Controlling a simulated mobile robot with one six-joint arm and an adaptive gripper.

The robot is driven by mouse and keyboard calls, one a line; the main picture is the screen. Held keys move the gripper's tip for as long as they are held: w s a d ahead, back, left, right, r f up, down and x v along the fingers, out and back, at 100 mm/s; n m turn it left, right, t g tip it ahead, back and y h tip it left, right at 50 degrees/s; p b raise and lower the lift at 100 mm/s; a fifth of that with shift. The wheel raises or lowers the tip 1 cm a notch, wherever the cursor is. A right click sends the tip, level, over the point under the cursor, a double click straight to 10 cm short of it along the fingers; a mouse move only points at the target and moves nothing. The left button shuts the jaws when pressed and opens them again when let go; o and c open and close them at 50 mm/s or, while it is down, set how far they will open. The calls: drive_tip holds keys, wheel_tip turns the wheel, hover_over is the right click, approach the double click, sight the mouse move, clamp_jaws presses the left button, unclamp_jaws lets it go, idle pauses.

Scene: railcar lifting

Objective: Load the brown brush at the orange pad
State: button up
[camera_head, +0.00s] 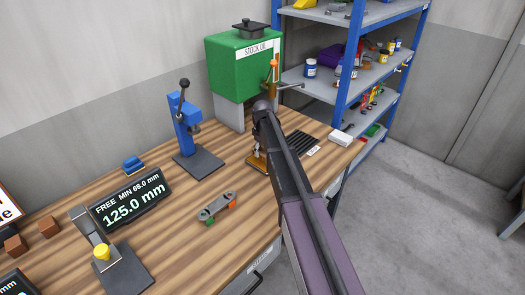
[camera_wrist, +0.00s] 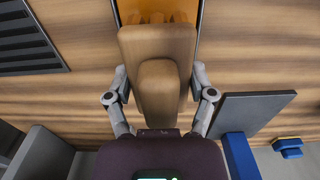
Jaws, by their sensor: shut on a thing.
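The brown brush (camera_wrist: 158,95) is a wooden block with a raised grip. My gripper (camera_wrist: 160,80) is shut on it, with one finger on each side. The brush's far end overlaps the near edge of an orange pad (camera_wrist: 185,6) at the top of the wrist view. I cannot tell whether the brush touches the pad. In the head view the orange pad (camera_head: 257,161) lies on the bench below the green stock oil tank (camera_head: 240,67).
A blue press (camera_head: 184,120) on a dark base stands left of the pad. A dark slotted plate (camera_head: 298,147) lies to its right, with a white block (camera_head: 340,138) beyond. A grey link (camera_head: 216,206) lies nearer on the bench. Blue shelving (camera_head: 345,75) stands behind.

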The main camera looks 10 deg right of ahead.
drive_tip(key=shift+r+p, duration=1.7)
drive_tip(key=shift+r, duration=0.2)
